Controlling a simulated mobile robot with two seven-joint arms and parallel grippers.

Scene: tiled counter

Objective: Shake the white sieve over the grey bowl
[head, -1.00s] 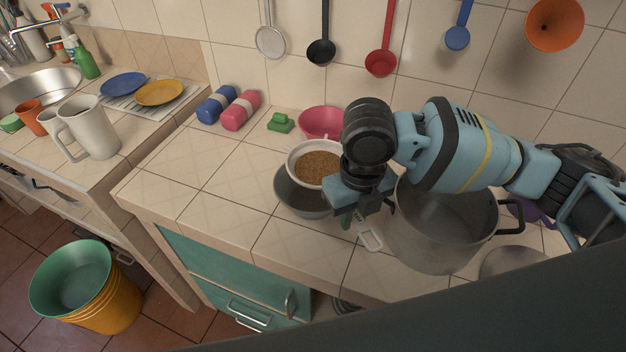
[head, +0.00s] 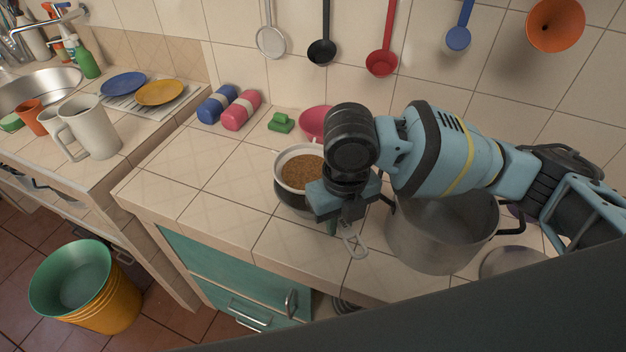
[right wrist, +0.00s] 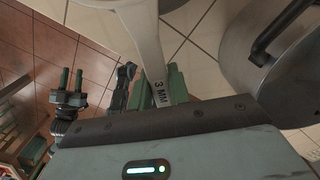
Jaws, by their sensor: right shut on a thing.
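The white sieve (head: 282,181) holds brown grains and is over the grey bowl (head: 291,204) in the head view, covering most of its opening. The bowl stands on the tiled counter. My right gripper (head: 335,224) is shut on the sieve's handle, whose looped end (head: 354,244) sticks out toward the front edge. In the right wrist view, the handle (right wrist: 146,42), marked "3 MM", runs between my right gripper's green fingers (right wrist: 163,85). My left gripper (right wrist: 71,79) shows at the left of that view, its fingers apart and empty, away from the bowl.
A large metal pot (head: 430,243) stands just right of my right gripper. A pink bowl (head: 314,121) and a green block-like item (head: 281,123) are behind the sieve. The counter left of the grey bowl is clear. Utensils hang on the wall.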

